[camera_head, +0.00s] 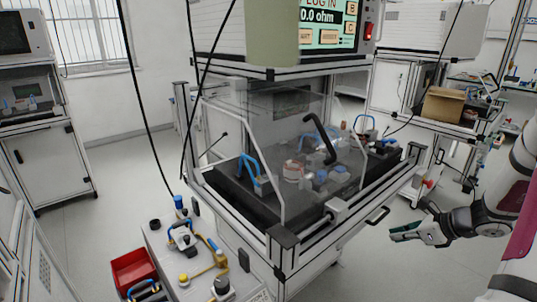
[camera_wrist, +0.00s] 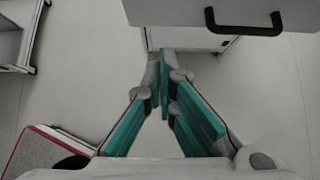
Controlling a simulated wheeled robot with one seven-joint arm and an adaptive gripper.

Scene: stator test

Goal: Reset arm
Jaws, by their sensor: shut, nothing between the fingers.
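My gripper (camera_head: 405,234) is at the right of the head view, beside the test bench and apart from it, over open floor. In the wrist view my gripper (camera_wrist: 161,75) shows its two green-padded fingers meeting at the tips, with nothing between them. My arm reaches in from the right edge of the head view. The test bench (camera_head: 280,240) has a clear cover (camera_head: 245,115) over a stator-like part (camera_head: 293,171) and clamps on a dark bed.
A side table (camera_head: 158,240) with tools and a red bin (camera_head: 133,270) stand at the lower left. A cardboard box (camera_head: 442,105) sits on a back bench. Floor around my gripper is clear.

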